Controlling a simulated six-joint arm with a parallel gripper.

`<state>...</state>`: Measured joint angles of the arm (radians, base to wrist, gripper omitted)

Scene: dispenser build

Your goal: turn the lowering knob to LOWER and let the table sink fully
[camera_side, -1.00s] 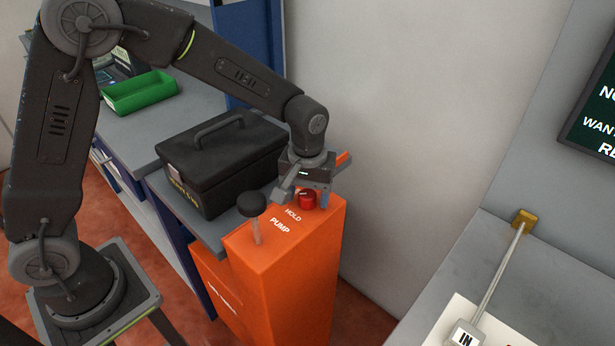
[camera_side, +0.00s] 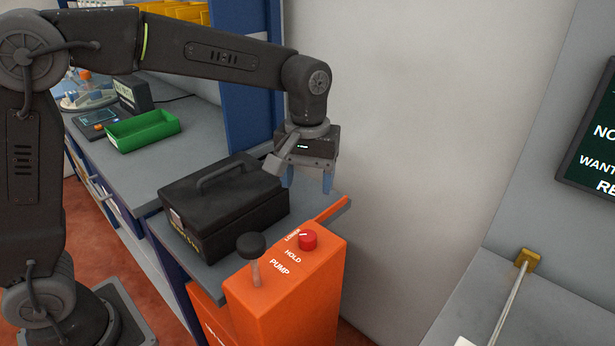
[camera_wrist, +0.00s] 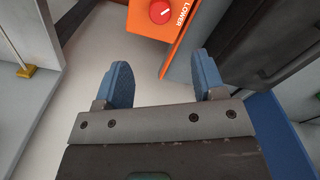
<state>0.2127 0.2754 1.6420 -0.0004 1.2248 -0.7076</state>
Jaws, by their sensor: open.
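The red lowering knob (camera_side: 307,239) is on top of the orange pump housing (camera_side: 285,300), beside the LOWER and HOLD labels. Its white mark points toward LOWER, and the wrist view shows the knob (camera_wrist: 161,12) with its mark toward the same word. My gripper (camera_side: 308,184) is open and empty, raised above the housing and clear of the knob. Its blue fingertips (camera_wrist: 160,65) show nothing between them. The grey table (camera_side: 202,272) carries a black case (camera_side: 222,211). How low the table is cannot be told.
A black-topped pump lever (camera_side: 251,246) stands on the housing near the knob. A green tray (camera_side: 143,132) is on the grey bench (camera_side: 135,170) behind. A pale wall is behind my gripper. A metal rod (camera_side: 510,300) is at the right.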

